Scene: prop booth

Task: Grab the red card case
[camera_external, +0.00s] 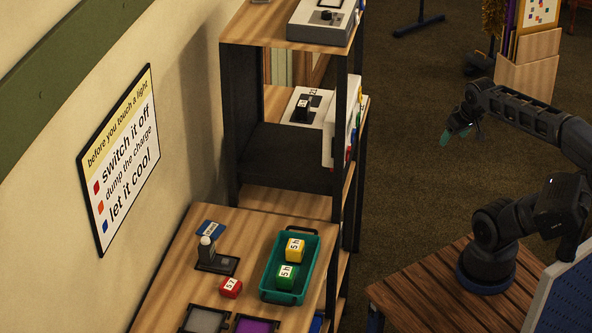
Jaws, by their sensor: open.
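A small red case (231,287) with a white label on top lies on the wooden table (185,270) at the lower left. It is just left of a teal tray (263,283), apart from it. My gripper (457,137) is open and empty at the upper right, in the air over the floor. It is far from the red case, beyond the shelf side of the table. Its fingertips look teal.
The tray holds a yellow case (294,249) and a green case (286,275). A dark device with an upright knob (207,249) and a blue card (211,228) lie behind the red case. A tall shelf (340,180) stands behind the table.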

